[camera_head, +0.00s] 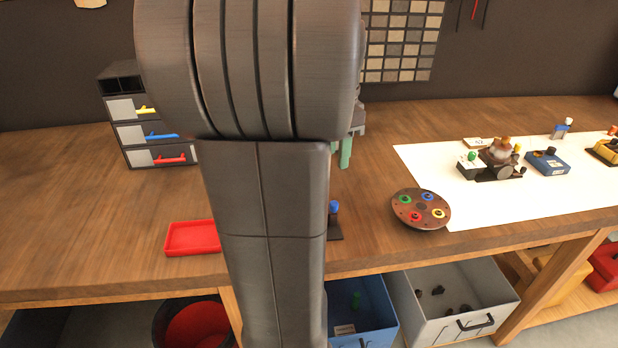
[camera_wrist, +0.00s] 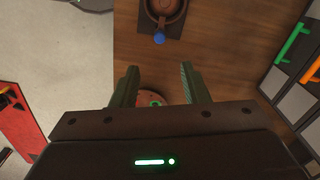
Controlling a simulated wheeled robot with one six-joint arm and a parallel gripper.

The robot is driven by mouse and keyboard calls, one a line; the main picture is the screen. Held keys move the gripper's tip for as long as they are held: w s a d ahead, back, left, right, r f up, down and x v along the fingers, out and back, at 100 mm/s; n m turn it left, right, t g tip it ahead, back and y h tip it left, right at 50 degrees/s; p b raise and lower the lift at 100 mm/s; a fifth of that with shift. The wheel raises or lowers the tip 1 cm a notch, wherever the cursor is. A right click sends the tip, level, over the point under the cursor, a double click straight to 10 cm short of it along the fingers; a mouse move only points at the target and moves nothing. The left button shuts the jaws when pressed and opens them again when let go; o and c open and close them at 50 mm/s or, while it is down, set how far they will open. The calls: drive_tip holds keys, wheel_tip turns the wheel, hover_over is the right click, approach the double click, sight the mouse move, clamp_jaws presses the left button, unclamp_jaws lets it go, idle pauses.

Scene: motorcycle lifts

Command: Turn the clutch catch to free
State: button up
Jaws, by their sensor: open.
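A round brown fitting (camera_wrist: 180,14) with a blue knob (camera_wrist: 159,38) sits on a dark square plate at the top of the wrist view. It may be the clutch catch; I see no label. In the head view its blue knob (camera_head: 333,207) and part of its dark plate (camera_head: 335,230) show beside my arm, which hides the rest. My gripper (camera_wrist: 159,68) is open and empty, its two greenish fingers apart, below the blue knob in the wrist picture. A finger also shows in the head view (camera_head: 345,152). Nothing shows as touching the fingers.
A round brown disc (camera_head: 423,223) with coloured knobs stands right of the plate. A red tray (camera_head: 192,238) lies to the left. A drawer unit (camera_head: 118,80) stands at back left. A white sheet (camera_head: 520,205) with small mechanical parts covers the right. Bins (camera_head: 412,318) stand below the bench.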

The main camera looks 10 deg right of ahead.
wheel_tip(320, 180, down, 14)
drive_tip(key=shift+r, duration=0.15)
idle(0.3)
drive_tip(key=shift+c, duration=0.4)
clamp_jaws()
